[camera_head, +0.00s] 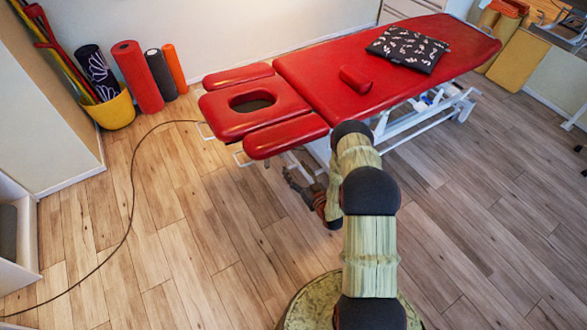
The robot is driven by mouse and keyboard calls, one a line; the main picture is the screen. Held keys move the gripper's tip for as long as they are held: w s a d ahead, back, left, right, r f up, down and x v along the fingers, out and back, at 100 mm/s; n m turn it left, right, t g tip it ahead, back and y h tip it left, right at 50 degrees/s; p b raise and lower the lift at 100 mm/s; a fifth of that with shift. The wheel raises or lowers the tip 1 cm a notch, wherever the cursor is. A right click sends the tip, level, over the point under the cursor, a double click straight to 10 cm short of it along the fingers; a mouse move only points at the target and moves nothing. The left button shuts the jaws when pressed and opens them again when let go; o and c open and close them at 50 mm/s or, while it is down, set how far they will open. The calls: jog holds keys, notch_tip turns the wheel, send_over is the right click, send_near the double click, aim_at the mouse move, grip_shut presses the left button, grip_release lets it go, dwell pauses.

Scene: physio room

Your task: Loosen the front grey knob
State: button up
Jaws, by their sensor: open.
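The red treatment table (305,87) has a headrest section (225,120) with a face hole and two side armrests at its near left end. I cannot make out a grey knob; the area under the headrest is small and partly covered by my arm. My gripper (294,170) is the dark shape low beside the table's white frame, just below the near armrest (286,135). It is open, and I see nothing held in it. Whether it touches the frame or a knob cannot be told.
A black cable (128,222) runs across the wooden floor at left. A yellow bucket (112,112) and several rolled mats (137,76) stand by the wall. A patterned cushion (407,48) and small red bolster (355,79) lie on the table. The floor in front is clear.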

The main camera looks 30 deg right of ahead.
jog(key=shift+w, duration=1)
jog(key=shift+c, duration=1.3)
jog(key=c, duration=0.9)
